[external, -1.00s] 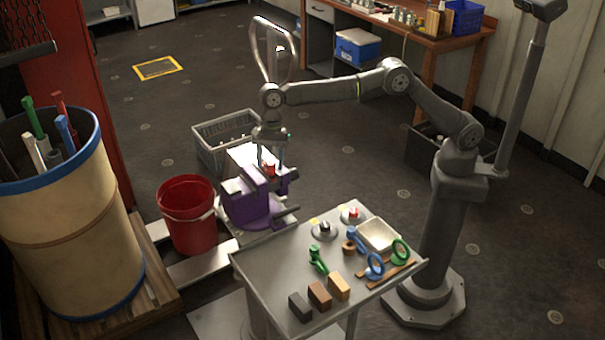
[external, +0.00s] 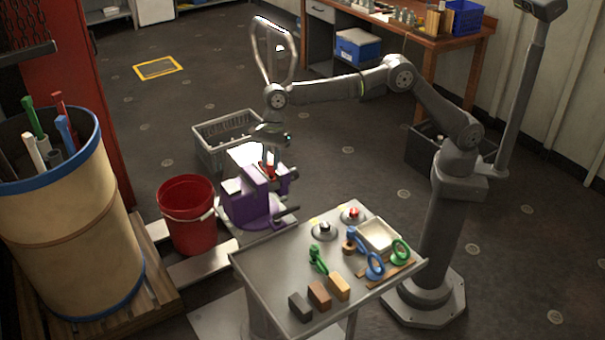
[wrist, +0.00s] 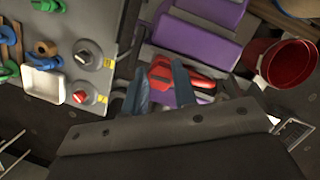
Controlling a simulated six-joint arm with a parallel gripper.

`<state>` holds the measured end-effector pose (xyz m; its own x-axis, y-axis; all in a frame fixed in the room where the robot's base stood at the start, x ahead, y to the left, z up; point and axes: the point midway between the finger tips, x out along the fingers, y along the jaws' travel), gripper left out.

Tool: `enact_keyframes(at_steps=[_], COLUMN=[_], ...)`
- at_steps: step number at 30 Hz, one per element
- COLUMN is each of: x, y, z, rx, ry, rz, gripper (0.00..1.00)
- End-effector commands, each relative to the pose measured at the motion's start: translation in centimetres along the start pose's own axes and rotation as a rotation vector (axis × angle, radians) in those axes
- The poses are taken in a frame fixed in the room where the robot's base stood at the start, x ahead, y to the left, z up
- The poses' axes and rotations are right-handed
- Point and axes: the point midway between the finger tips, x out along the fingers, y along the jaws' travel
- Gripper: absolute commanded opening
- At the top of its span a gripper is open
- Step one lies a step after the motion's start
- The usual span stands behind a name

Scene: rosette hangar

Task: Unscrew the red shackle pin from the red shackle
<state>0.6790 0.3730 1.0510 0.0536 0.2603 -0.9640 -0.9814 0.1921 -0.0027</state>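The red shackle (wrist: 196,80) is at the purple vise (external: 247,205), and shows as a small red patch in the external view (external: 268,171). In the wrist view a red part, which may be the shackle pin (wrist: 160,72), shows between my fingertips, nearer the right finger. I cannot clearly tell pin from shackle. My gripper (wrist: 159,84) points down over the vise, its two blue-grey fingers apart with a gap on the left side of the red part. It looks open. The right finger hides part of the shackle.
A grey tray table (external: 265,262) stands in front, with green and blue shackles, several blocks, a white tray (external: 379,235) and two round knobs. A red bucket (external: 187,220) is left of the vise, and a grey crate (external: 205,150) is behind it.

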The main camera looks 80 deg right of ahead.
Motion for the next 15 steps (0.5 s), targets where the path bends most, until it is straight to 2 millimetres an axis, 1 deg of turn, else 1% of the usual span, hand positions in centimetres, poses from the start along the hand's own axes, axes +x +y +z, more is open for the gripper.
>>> enact_keyframes(at_steps=[1,2,3,7,15], x=[0.0,0.0,-0.02,-0.02,0.03], y=[0.0,0.0,0.0,-0.04,-0.1], z=[0.0,0.0,0.01,0.01,0.02], rx=[0.0,0.0,0.0,-0.035,-0.324], ry=[0.0,0.0,0.0,0.0,-0.002], rz=[0.0,0.0,0.0,0.01,0.089], gripper=[0.07,0.01,0.0,0.0,0.0])
